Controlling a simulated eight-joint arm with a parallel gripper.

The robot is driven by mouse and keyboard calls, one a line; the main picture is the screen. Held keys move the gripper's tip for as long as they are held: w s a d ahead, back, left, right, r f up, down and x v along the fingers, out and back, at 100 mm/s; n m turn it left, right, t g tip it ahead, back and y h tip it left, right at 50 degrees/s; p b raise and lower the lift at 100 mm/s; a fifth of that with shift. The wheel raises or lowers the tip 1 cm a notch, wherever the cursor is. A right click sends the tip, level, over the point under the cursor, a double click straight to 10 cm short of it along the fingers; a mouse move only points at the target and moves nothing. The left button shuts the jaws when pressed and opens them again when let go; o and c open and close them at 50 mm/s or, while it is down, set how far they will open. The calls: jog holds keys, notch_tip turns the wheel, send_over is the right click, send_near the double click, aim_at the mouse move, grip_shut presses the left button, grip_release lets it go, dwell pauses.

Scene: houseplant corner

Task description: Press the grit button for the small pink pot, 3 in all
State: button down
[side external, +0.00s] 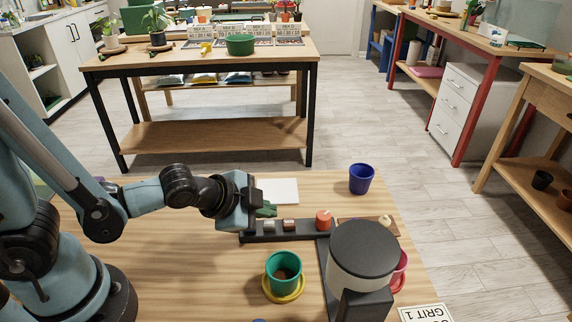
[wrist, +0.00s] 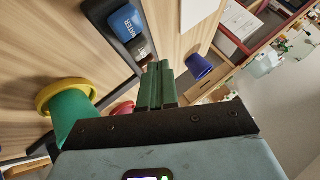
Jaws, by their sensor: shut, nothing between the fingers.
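A dark button rail (side external: 300,233) lies across the table and carries several caps, including an orange-red one (side external: 323,219); I cannot read which one is for grit. In the wrist view a blue block marked WATER (wrist: 127,24) shows on the rail. The pink pot (side external: 401,272) stands at the right, mostly hidden behind the dispenser, a pale cylinder (side external: 362,277) with a dark lid. In the wrist view only a bit of pink (wrist: 122,107) shows. My gripper (side external: 268,209) has green fingers, shut and empty, above the left end of the rail; they also show in the wrist view (wrist: 157,85).
A green pot (side external: 283,262) stands on a yellow saucer (side external: 284,298) in front of the rail. A blue pot (side external: 361,179) stands at the back right, with white paper (side external: 278,190) left of it. A GRIT 1 card (side external: 425,313) lies at the front right.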

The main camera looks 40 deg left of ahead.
aim_at(265, 225)
jog(key=shift+r, duration=0.1)
jog(key=shift+r, duration=2.4)
jog(key=s+a+r+n+g+y, duration=0.1)
jog(key=s+a+r+n, duration=0.3)
jog(key=a+n, duration=0.5)
jog(key=shift+n+g, duration=0.5)
jog(key=shift+n, duration=0.4)
jog(key=shift+r, duration=0.1)
